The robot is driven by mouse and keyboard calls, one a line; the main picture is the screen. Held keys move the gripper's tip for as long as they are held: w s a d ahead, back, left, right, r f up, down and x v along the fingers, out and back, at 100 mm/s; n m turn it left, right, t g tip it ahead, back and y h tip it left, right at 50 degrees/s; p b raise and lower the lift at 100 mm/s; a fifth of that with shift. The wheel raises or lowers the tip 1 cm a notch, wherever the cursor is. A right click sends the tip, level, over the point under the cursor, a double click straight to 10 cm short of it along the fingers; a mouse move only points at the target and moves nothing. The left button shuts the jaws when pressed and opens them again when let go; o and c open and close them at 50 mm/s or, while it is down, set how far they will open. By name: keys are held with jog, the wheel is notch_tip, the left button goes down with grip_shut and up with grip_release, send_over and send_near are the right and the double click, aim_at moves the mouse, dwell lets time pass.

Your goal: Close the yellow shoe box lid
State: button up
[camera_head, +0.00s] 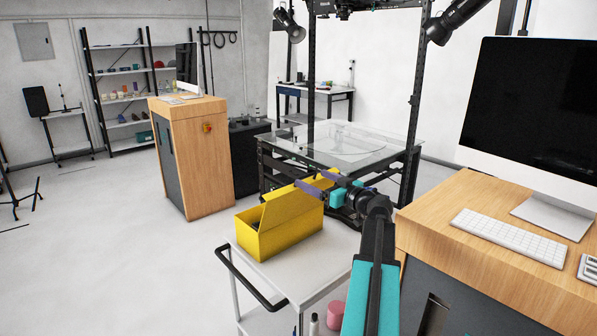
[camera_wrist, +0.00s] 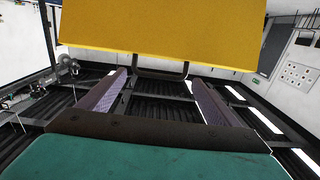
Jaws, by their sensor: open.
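The yellow shoe box (camera_head: 290,236) stands on a white cart in the head view. Its lid (camera_head: 292,206) is raised and tilted, and the box's dark inside shows at the left. My gripper (camera_head: 309,178) is open, beside the upper right part of the lid, with its two purple-padded fingers apart. In the wrist view a broad yellow panel, apparently the lid (camera_wrist: 165,35), crosses the top, just beyond the fingertips of my gripper (camera_wrist: 156,77). Nothing is held between the fingers. I cannot tell whether a fingertip touches the lid.
The white cart (camera_head: 335,250) has a black handle (camera_head: 247,281) at its left. A glass-topped turntable frame (camera_head: 350,146) stands behind the box. A wooden desk (camera_head: 475,215) with a monitor (camera_head: 533,105) stands close on the right. The floor at the left is largely clear.

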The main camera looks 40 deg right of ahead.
jog(key=w+p, duration=0.3)
jog(key=w, duration=0.5)
jog(key=shift+w+d, duration=0.2)
